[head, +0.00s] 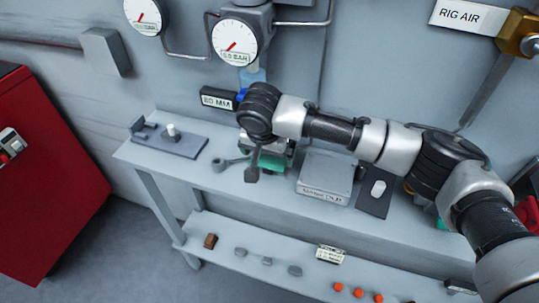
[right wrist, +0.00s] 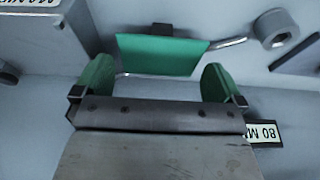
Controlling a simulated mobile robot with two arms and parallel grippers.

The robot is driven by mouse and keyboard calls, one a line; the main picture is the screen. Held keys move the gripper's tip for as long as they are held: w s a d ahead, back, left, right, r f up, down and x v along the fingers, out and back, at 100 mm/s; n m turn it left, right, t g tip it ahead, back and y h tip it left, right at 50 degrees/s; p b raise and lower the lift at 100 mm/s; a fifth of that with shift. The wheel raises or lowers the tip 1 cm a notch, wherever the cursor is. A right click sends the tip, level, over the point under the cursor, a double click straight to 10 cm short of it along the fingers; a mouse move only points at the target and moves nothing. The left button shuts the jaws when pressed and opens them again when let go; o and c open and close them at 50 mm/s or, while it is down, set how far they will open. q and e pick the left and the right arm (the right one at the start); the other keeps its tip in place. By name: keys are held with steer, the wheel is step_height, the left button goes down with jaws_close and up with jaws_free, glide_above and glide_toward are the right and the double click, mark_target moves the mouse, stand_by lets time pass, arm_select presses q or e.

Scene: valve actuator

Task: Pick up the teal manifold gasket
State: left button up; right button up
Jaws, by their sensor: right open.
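The teal manifold gasket (head: 277,158) lies on the upper bench, partly hidden by my right wrist. In the right wrist view it appears as a flat teal plate (right wrist: 160,54), with a small dark block at its far edge. My right gripper (head: 264,168) is over it with the jaws pointing down. In the right wrist view the open gripper (right wrist: 158,82) has its two green-faced fingers apart, one to each side of the plate's near edge. Nothing is visibly clamped between them. I cannot tell the exact height gap. My left gripper is not in view.
A grey fixture (head: 170,142) is farther left. Gauges (head: 234,42) and an 80 MM label (head: 218,98) are on the wall behind. A lower shelf (head: 215,265) holds small parts.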

mark_target(269, 161)
steer(key=shift+w+f, duration=0.2)
steer(key=shift+f, duration=0.4)
steer(key=c, duration=0.6)
steer(key=shift+o, duration=0.2)
steer(key=shift+r, duration=0.15)
steer(key=v, duration=0.2)
steer(key=b+v, duration=0.1)
steer(key=v, duration=0.1)
steer(key=shift+w+d+r, duration=0.15)
steer(key=shift+w+d, duration=0.05)
steer(key=shift+w, duration=0.05)
steer(key=s+d+r, duration=0.2)
steer(key=s+r, duration=0.4)
steer(key=s, duration=0.5)
steer(key=shift+r, duration=0.3)
